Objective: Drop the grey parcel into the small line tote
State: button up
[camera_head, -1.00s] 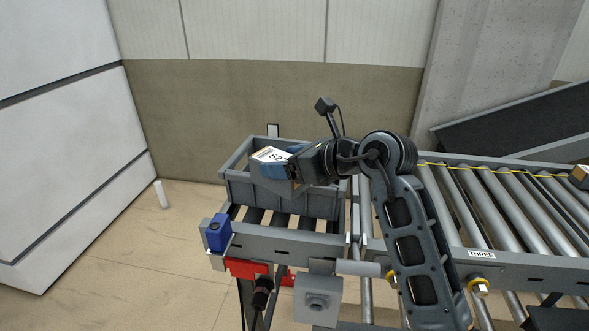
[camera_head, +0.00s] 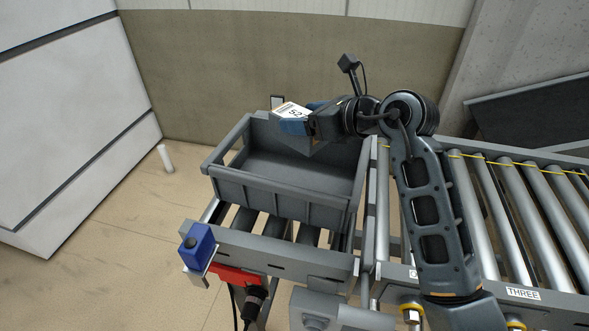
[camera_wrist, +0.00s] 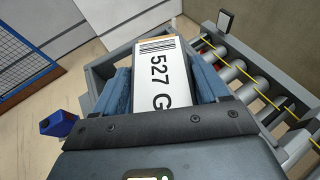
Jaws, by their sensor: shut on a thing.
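The grey parcel (camera_head: 297,141) has a white label on top and is held over the back part of the tote. In the wrist view its label (camera_wrist: 160,80) reads "527 G" beside a barcode. My gripper (camera_head: 300,122) is shut on the parcel, with a blue finger on each side of it in the wrist view (camera_wrist: 163,92). The small line tote (camera_head: 262,190) is a grey open box on the short roller section, and its visible floor is bare. The parcel's height above the tote floor is hard to tell.
A roller conveyor (camera_head: 535,232) marked "THREE" runs to the right, under my arm. A blue box-shaped device (camera_head: 197,247) sits at the front left corner of the roller section. A white cabinet (camera_head: 65,110) stands at the left, with open floor between.

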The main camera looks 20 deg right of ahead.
jog(key=shift+f, duration=1.9)
jog(key=o, duration=1.5)
jog(key=shift+f, duration=0.1)
jog(key=shift+b+v, duration=0.6)
jog(key=shift+v, duration=3.35)
jog(key=shift+a, duration=0.1)
